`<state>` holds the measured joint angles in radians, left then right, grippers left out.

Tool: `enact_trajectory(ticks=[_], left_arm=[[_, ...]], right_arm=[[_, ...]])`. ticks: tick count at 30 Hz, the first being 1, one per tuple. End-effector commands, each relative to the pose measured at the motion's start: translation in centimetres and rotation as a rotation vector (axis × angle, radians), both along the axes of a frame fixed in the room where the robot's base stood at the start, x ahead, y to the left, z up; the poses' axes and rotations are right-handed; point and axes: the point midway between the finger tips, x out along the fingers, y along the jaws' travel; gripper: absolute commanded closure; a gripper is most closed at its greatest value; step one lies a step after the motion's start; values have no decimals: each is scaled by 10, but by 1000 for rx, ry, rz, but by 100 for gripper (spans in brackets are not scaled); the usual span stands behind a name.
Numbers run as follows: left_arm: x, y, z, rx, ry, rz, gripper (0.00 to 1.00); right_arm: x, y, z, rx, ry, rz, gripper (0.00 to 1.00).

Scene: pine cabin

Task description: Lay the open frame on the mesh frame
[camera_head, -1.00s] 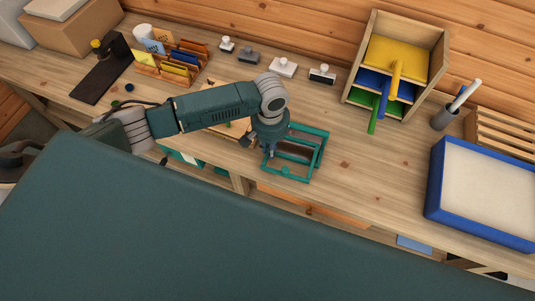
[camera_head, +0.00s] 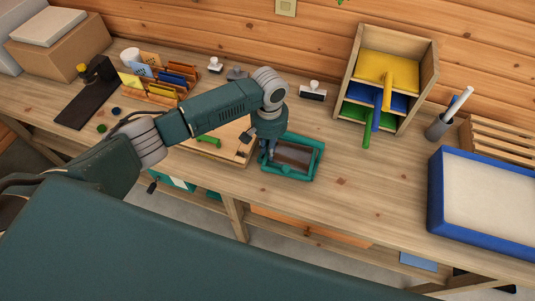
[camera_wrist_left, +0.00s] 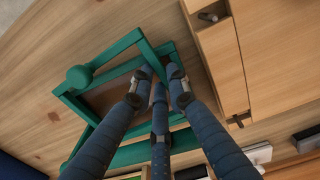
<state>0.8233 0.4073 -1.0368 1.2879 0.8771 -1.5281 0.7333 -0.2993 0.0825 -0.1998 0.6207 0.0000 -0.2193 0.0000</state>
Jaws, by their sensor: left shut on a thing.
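The open frame (camera_head: 305,139) is a teal rectangle with a rounded knob. My left gripper (camera_head: 270,151) is shut on one of its bars. In the wrist view the open frame (camera_wrist_left: 112,52) runs in between the fingertips of the gripper (camera_wrist_left: 157,84). The mesh frame (camera_head: 293,157), teal with a brown mesh, is on the bench directly below. Its mesh (camera_wrist_left: 108,97) shows through the opening. In the head view the frames nearly overlap; in the wrist view they look skewed, and I cannot tell whether they touch. My right gripper is out of view.
A wooden board (camera_head: 231,143) with a green handle lies just left of the frames. A blue-rimmed tray (camera_head: 434,190) stands at the right. A wooden shelf (camera_head: 430,75) with coloured scoops and a stamp (camera_head: 313,92) stand behind. The bench right of the frames is clear.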

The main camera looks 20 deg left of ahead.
Motion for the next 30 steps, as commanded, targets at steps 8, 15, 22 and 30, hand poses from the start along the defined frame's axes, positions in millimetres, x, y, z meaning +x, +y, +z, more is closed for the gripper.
enact_trajectory(ticks=[8,15,22,30], left_arm=[[-1,0,-4,1,1,-1,100],[-1,0,-4,0,1,-1,75],[-1,0,-4,0,1,-1,63],[-1,0,8,-1,-1,-1,63]], right_arm=[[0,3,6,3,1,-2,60],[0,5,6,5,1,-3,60],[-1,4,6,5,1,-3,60],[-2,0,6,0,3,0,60]])
